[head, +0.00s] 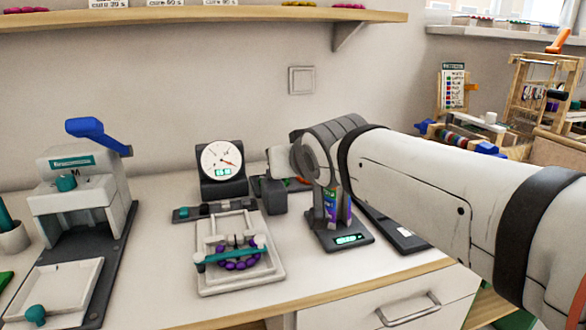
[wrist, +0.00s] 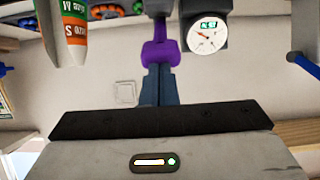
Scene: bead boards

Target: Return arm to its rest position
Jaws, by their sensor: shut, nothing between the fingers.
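My arm (head: 430,190) reaches in from the right above the bench, with its wrist bent beside the dial gauge. My gripper (wrist: 159,82) is shut and empty, its dark fingers together in the wrist view. A purple piece (wrist: 160,52) shows at the finger ends; I cannot tell whether it touches them. In the head view the fingertips are hard to make out.
A dial gauge (head: 222,160) stands behind a white board (head: 240,278) with a ring of purple beads. A scale (head: 340,238) holds labelled tubes close to my wrist. A press (head: 80,195) stands left. A shelf (head: 200,15) hangs above.

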